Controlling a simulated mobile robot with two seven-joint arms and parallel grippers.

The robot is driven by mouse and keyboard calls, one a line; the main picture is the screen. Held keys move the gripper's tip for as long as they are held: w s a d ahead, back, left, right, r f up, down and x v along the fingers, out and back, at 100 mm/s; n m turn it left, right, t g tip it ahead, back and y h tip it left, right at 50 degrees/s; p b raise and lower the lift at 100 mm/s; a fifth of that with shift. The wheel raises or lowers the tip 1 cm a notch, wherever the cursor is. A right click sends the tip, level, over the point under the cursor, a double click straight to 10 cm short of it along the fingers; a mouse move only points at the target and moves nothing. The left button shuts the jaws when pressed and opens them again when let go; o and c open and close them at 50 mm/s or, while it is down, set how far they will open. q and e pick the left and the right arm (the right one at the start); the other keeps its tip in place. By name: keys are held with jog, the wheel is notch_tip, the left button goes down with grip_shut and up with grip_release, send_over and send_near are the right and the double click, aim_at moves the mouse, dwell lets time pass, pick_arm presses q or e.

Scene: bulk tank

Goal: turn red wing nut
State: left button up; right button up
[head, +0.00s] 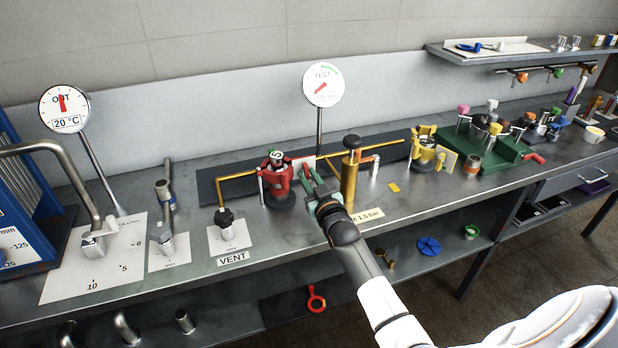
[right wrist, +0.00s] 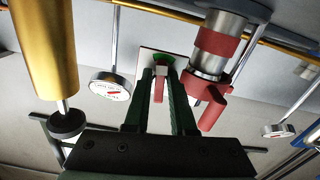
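A red-and-steel valve unit (head: 277,182) stands on the bench, left of my right gripper (head: 311,176). A small white plate (head: 306,161) is beside it, largely behind my fingers. In the right wrist view, this plate (right wrist: 146,58) bears a green mark and a red wing-like piece (right wrist: 158,88), which looks like the red wing nut. My right gripper (right wrist: 160,78) has its two dark green fingers on either side of that piece, with narrow gaps; contact cannot be made out. The red unit (right wrist: 212,60) is close to the finger at right there. My left gripper is not in view.
A brass cylinder with a black knob (head: 350,178) stands just right of the gripper. The TEST gauge (head: 323,84) rises behind. A black VENT knob (head: 226,222) is to the left. A yellow valve unit (head: 424,150) and green block (head: 486,150) are farther right.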

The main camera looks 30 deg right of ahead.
jog(key=shift+s, duration=0.1)
jog(key=v, duration=1.2)
jog(key=shift+s, duration=0.15)
dwell(0.3)
jog(key=s+a+f+n+g+y, duration=0.3)
jog(key=s+a+f+g+y, duration=0.3)
jog(key=s+a+f, duration=1.3)
notch_tip(320, 180, down, 3)
jog(key=shift+s+f+g+y, duration=0.1)
jog(key=shift+s+g+y, duration=0.3)
jog(key=shift+s+g, duration=0.7)
